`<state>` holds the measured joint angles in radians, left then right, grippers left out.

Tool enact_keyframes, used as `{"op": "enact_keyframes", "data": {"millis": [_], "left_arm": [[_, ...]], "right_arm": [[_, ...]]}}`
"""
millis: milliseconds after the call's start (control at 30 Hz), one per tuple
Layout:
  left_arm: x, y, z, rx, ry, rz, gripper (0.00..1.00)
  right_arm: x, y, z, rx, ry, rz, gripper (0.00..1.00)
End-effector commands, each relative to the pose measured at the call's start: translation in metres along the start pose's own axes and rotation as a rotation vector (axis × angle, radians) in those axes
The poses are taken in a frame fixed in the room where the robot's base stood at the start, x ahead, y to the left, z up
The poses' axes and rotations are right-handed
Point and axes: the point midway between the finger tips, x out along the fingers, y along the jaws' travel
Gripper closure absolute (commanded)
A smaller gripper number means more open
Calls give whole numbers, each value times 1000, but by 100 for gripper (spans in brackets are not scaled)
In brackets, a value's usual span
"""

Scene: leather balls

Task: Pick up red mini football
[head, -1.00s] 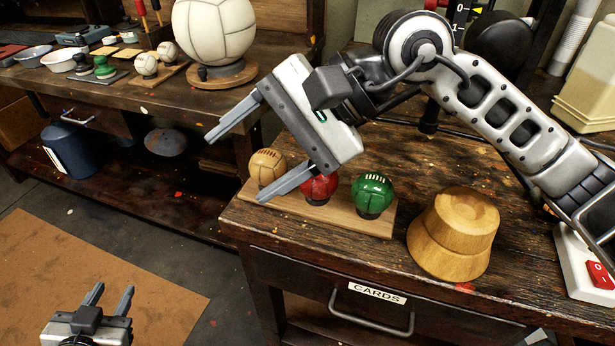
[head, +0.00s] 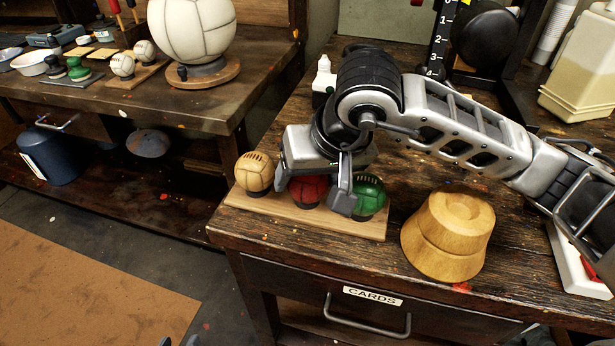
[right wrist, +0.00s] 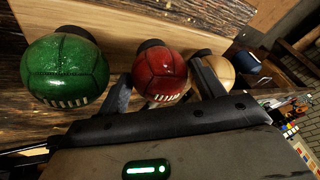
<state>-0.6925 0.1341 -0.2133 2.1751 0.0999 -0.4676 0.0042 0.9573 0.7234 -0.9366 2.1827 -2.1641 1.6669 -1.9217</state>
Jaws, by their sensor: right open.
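The red mini football (head: 308,190) sits on a dark base in the middle of a wooden board (head: 262,207), between a tan mini football (head: 254,171) and a green one (head: 370,194). My right gripper (head: 312,192) is open, with one finger on either side of the red ball; its body hides the ball's top in the head view. In the right wrist view, the red ball (right wrist: 160,72) lies between the spread fingers (right wrist: 163,90), with the green ball (right wrist: 66,70) to the left and the tan ball (right wrist: 218,72) to the right. Contact cannot be told. Only my left gripper's tips (head: 179,342) show, apart.
A wooden hat-shaped block (head: 450,235) stands right of the board on the dark cabinet top (head: 395,235). A left-hand bench (head: 120,98) holds a large white ball (head: 190,28) and small items. The cabinet's front edge is close to the board.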

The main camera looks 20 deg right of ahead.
Motion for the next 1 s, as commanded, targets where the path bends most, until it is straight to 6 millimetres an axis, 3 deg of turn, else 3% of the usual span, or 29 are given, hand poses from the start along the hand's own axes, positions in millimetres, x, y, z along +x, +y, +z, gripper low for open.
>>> {"op": "enact_keyframes", "data": {"millis": [133,367,500,833,1000], "left_arm": [[0,0,0,2,0,-1,64],[0,0,0,2,-1,-1,64],[0,0,0,2,-1,-1,64],[0,0,0,1,-1,-1,64],[-2,0,-3,4,-2,-2,64]], "right_arm": [[13,0,0,1,0,0,32],[14,0,0,0,2,-1,32],[14,0,0,1,2,-1,67],[11,0,-2,1,3,-1,67],[-2,-1,-7,3,7,0,67]]}}
